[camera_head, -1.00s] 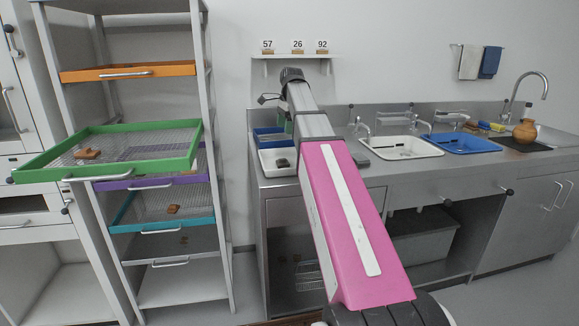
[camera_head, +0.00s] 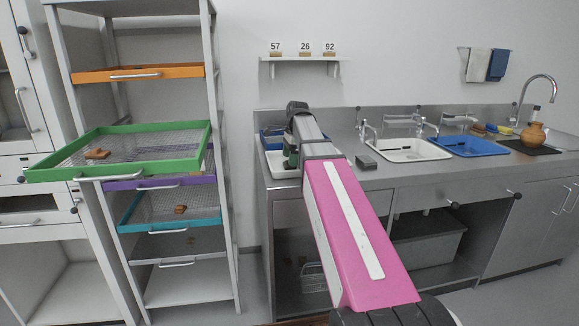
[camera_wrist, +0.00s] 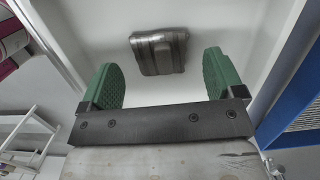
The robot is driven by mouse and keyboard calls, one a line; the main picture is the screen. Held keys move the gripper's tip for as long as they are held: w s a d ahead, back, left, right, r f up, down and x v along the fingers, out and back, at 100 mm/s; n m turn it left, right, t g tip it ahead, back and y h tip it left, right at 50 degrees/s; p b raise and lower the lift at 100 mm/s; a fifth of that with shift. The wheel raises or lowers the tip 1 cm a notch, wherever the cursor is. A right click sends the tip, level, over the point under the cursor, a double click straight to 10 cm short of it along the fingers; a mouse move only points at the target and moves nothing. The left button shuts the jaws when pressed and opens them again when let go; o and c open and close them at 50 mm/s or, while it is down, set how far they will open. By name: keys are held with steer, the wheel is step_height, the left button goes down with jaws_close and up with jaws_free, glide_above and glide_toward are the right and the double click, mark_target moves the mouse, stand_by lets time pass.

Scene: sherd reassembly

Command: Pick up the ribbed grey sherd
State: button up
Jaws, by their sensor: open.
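The ribbed grey sherd (camera_wrist: 158,50) lies on the floor of a white tray (camera_wrist: 78,42) in the wrist view. It is dark grey, with ridges across it. My gripper (camera_wrist: 165,68) is open, its two green pads on either side of a gap. The sherd is ahead of this gap and between the lines of the pads; nothing is between the pads. In the head view my gripper (camera_head: 290,156) is low at the white tray (camera_head: 272,170) on the counter's left end, and the arm hides the sherd there.
A blue tray (camera_head: 266,137) stands behind the white one. A grey block (camera_head: 366,162) lies on the counter to the right, before the white basin (camera_head: 408,151) and blue basin (camera_head: 468,147). A rack with a pulled-out green drawer (camera_head: 165,165) stands left.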

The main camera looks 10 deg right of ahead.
steer(key=shift+a+f, duration=0.15)
steer(key=shift+f, duration=0.65)
steer(key=c, duration=1)
steer(key=shift+o, duration=0.2)
steer(key=shift+r, duration=0.15)
